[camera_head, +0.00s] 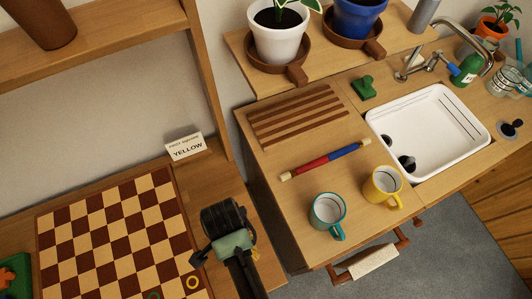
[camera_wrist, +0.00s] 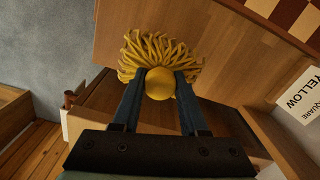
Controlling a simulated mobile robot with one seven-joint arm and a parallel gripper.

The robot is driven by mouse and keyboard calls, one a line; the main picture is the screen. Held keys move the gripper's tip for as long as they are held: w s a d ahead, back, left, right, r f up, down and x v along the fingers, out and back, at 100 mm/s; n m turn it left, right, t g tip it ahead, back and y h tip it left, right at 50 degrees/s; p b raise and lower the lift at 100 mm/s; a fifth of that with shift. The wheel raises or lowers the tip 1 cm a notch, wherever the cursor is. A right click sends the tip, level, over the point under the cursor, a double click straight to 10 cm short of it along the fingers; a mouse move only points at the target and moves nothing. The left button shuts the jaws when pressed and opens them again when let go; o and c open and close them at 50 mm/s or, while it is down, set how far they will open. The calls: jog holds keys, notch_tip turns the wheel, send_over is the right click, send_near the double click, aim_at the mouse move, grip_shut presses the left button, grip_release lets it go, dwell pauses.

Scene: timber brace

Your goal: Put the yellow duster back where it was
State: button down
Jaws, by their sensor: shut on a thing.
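The yellow duster (camera_wrist: 160,48) has a round yellow knob and a fringe of thick yellow strands. In the wrist view my gripper (camera_wrist: 160,80) is shut on the knob, one finger on each side, with the strands spreading beyond the fingertips. Wooden surfaces show behind the duster; I cannot tell whether it touches one. In the head view my gripper (camera_head: 223,220) is over the wooden surface between the checkered board and the sink counter. There the duster is mostly hidden by my arm.
A checkered board (camera_head: 120,235) lies left, with a "FIRST SQUARE YELLOW" sign (camera_head: 185,147) behind it. The counter holds a teal mug (camera_head: 327,209), a yellow mug (camera_head: 382,187), a red-blue rod (camera_head: 325,159) and a white sink (camera_head: 440,135). Potted plants stand on the shelf above.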

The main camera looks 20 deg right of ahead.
jog(key=shift+s+d, duration=0.1)
jog(key=shift+d, duration=0.25)
notch_tip(320, 180, down, 5)
jog(key=shift+a+f+b, duration=0.15)
jog(key=shift+b, duration=0.2)
jog(key=shift+f+b, duration=0.3)
jog(key=shift+f, duration=2.05)
jog(key=shift+f, duration=0.1)
jog(key=shift+c, duration=2.2)
grip_release()
notch_tip(320, 180, up, 12)
jog(key=shift+r+p, duration=0.15)
jog(key=shift+p, duration=0.75)
